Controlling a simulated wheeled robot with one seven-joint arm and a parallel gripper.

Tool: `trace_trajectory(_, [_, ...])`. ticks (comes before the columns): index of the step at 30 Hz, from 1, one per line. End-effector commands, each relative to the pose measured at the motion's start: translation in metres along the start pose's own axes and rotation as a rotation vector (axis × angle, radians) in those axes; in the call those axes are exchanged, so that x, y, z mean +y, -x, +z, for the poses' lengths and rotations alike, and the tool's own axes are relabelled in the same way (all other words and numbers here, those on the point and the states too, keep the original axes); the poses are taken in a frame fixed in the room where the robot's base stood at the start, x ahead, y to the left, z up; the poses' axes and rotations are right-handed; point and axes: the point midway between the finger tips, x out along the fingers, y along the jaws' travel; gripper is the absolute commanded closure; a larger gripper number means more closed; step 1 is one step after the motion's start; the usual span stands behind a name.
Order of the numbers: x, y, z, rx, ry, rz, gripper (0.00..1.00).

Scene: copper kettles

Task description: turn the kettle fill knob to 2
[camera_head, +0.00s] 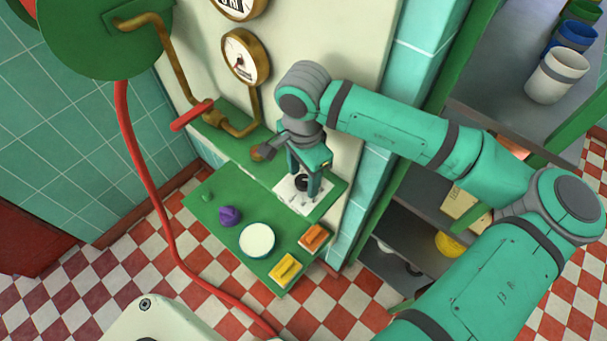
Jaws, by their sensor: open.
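A small black knob (301,183) sits on a white dial plate (290,195) at the back right of the green panel. My gripper (304,186) points down over the knob, with its fingers on either side of it. The fingers are open, and I cannot tell whether they touch the knob. The knob's pointer and the numbers on the plate are too small or too covered to read.
The green panel (207,219) also carries a purple knob (229,216), a round white disc (257,240), and yellow (286,269) and orange (314,237) pieces. A red-handled lever (192,115) and brass pipe are close behind left. Shelves stand right.

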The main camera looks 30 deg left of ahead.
Motion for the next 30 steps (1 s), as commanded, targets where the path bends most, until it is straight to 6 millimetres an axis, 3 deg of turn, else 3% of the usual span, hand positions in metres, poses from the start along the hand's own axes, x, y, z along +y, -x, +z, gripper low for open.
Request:
trace_trajectory(7, [0.0000,-0.0007,0.0001,0.000,0.000,0.000,0.50])
trace_trajectory(12, [0.0000,-0.0006,0.0001,0.000,0.000,0.000,0.88])
trace_trajectory(13, [0.0001,-0.0005,0.0001,0.000,0.000,0.000,0.91])
trace_trajectory(23, [0.0003,-0.0003,-0.0001,0.000,-0.036,0.001,0.91])
trace_trajectory(30, [0.0004,0.0000,-0.0006,0.002,-0.169,0.001,0.91])
